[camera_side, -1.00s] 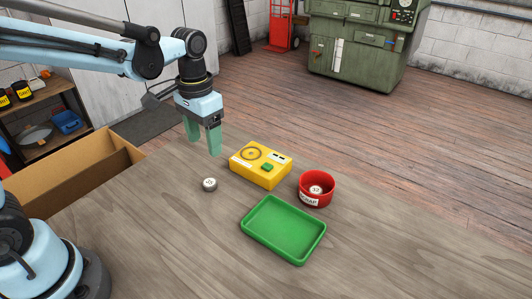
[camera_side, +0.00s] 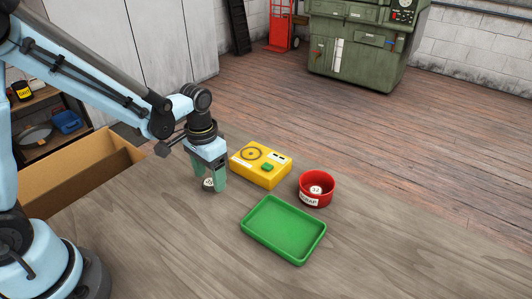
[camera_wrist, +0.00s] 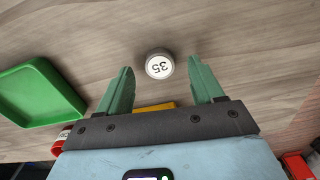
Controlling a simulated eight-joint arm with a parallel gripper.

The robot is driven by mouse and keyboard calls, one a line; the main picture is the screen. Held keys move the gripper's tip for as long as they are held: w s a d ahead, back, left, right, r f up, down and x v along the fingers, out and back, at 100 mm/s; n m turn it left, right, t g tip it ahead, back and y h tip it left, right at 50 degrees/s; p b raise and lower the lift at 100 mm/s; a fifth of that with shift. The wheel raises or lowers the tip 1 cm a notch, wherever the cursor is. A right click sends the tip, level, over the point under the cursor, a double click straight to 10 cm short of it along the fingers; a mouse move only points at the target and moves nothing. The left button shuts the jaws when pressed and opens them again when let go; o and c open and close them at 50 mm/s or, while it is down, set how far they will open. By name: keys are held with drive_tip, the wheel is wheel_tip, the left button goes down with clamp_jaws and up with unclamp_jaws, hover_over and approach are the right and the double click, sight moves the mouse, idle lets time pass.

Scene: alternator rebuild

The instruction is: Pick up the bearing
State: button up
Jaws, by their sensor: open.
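The bearing (camera_side: 208,184) is a small round grey part with a white face, resting on the wooden table. In the wrist view the bearing (camera_wrist: 159,65) shows the number 35 and lies between the lines of the two fingers, just past their tips. My gripper (camera_side: 208,186) is low over it, with its green fingers pointing down. In the side view one finger partly hides the bearing. In the wrist view my gripper (camera_wrist: 158,72) is open, with bare table on both sides of the bearing and no finger touching it.
A yellow box (camera_side: 262,167) with a dial and green button stands close right of my gripper. A red cup (camera_side: 318,188) labelled SCRAP holds another bearing (camera_side: 316,190) marked 32. An empty green tray (camera_side: 283,230) lies in front. A cardboard box (camera_side: 75,180) stands at the left.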

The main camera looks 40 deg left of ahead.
drive_tip(key=shift+f, duration=0.55)
drive_tip(key=shift+c, duration=0.3)
drive_tip(key=c, duration=1.1)
